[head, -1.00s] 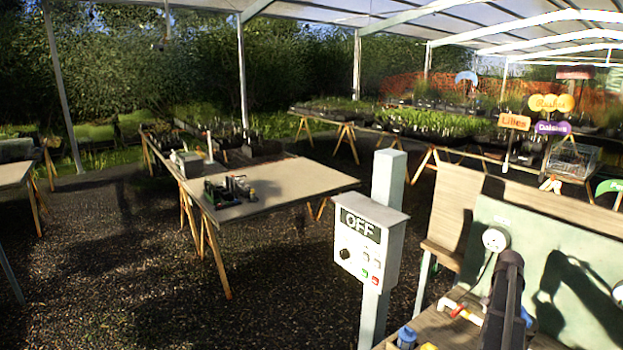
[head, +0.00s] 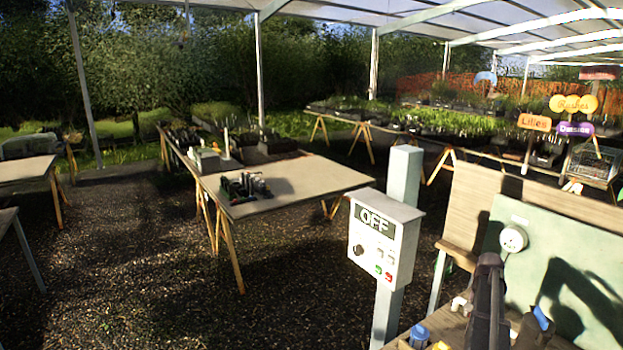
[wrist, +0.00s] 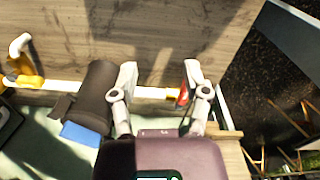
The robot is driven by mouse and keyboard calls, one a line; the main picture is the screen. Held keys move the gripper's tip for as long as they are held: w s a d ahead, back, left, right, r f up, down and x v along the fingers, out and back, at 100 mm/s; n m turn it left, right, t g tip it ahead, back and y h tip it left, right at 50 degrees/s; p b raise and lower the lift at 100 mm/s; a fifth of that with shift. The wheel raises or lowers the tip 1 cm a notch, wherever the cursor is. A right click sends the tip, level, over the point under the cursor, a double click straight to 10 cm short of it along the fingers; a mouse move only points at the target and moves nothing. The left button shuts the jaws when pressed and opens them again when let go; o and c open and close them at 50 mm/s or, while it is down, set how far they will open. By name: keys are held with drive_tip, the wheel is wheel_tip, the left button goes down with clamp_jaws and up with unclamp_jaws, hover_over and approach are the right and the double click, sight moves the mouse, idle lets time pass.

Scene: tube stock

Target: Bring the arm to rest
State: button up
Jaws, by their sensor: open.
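My gripper (wrist: 159,82) is open in the wrist view, its two pale fingers spread apart over a wooden bench top (wrist: 150,45). I see nothing clamped between the fingers. I cannot tell how far below the fingers these lie. In the head view my arm (head: 487,300) stands at the lower right, in front of the bench; the gripper is not clearly visible there.
A dark cylinder (wrist: 97,95) and a blue piece (wrist: 82,137) lie left of my gripper. A grey post carries an OFF control box (head: 383,240) left of the bench. A green panel (head: 545,240) stands behind my arm. Open gravel (head: 150,270) lies farther left.

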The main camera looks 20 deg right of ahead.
drive_tip(key=w+a+f+n+b, duration=0.2)
drive_tip(key=a+n, duration=0.1)
drive_tip(key=a, duration=1.1)
drive_tip(key=w+a+f+n+b, duration=0.2)
drive_tip(key=w+a+n, duration=0.1)
drive_tip(key=a, duration=1)
drive_tip(key=s+a+f+n+b, duration=0.2)
drive_tip(key=s+a+n, duration=0.1)
drive_tip(key=a, duration=0.9)
drive_tip(key=s+a+f+n+b, duration=0.2)
drive_tip(key=s+a+n, duration=0.1)
drive_tip(key=a, duration=1)
drive_tip(key=shift+s+a+f+n, duration=0.25)
drive_tip(key=shift+s+f+n, duration=0.05)
drive_tip(key=shift+s, duration=0.4)
